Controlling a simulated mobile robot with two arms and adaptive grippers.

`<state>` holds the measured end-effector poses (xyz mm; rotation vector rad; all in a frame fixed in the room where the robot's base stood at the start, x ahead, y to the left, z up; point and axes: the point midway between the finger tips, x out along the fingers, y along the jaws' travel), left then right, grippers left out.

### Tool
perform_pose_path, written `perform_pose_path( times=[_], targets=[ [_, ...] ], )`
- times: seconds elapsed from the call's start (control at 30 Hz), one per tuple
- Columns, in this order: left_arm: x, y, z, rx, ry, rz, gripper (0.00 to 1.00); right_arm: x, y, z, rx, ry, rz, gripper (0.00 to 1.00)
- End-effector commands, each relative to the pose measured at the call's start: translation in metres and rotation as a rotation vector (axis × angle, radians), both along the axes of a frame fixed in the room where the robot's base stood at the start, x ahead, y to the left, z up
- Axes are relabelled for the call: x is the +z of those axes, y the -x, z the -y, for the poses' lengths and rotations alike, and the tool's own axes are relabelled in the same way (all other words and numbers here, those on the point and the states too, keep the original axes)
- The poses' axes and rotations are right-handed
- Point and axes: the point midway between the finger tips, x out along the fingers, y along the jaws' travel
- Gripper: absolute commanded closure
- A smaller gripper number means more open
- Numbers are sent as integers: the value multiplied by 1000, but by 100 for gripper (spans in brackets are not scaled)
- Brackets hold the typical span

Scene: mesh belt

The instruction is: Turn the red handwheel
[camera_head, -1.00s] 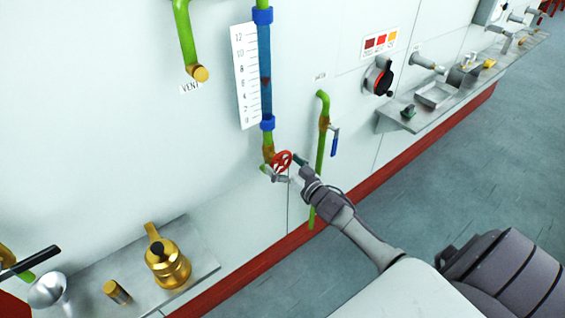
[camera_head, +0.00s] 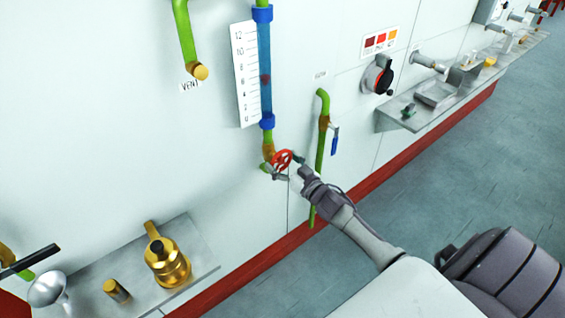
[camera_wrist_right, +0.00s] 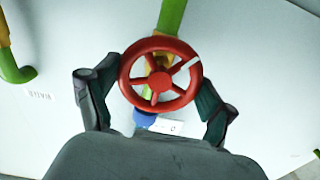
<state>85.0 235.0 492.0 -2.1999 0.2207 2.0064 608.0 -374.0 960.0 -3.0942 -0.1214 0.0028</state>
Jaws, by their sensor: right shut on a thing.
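The red handwheel (camera_head: 282,160) sits at the foot of the blue sight tube on the white wall. In the right wrist view the handwheel (camera_wrist_right: 160,74) is large, with several spokes, one of them with a white mark at the upper right. My right gripper (camera_head: 288,168) reaches it from the lower right, and its fingers (camera_wrist_right: 160,84) hold the rim from both sides. The left gripper is not in view.
The blue tube (camera_head: 265,75) has a white scale (camera_head: 246,75) beside it. A green pipe with a blue lever (camera_head: 334,146) stands just right of the wheel. A shelf (camera_head: 205,262) at lower left bears a brass pot (camera_head: 168,262).

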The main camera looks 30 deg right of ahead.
Motion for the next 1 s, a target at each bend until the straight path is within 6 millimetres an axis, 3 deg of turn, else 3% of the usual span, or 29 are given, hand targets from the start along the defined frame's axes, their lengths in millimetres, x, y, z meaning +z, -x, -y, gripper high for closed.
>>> perform_pose_path(
  times=[1.0],
  targets=[
    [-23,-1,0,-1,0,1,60,-1,0,0,1,855,67,52]
  ],
)
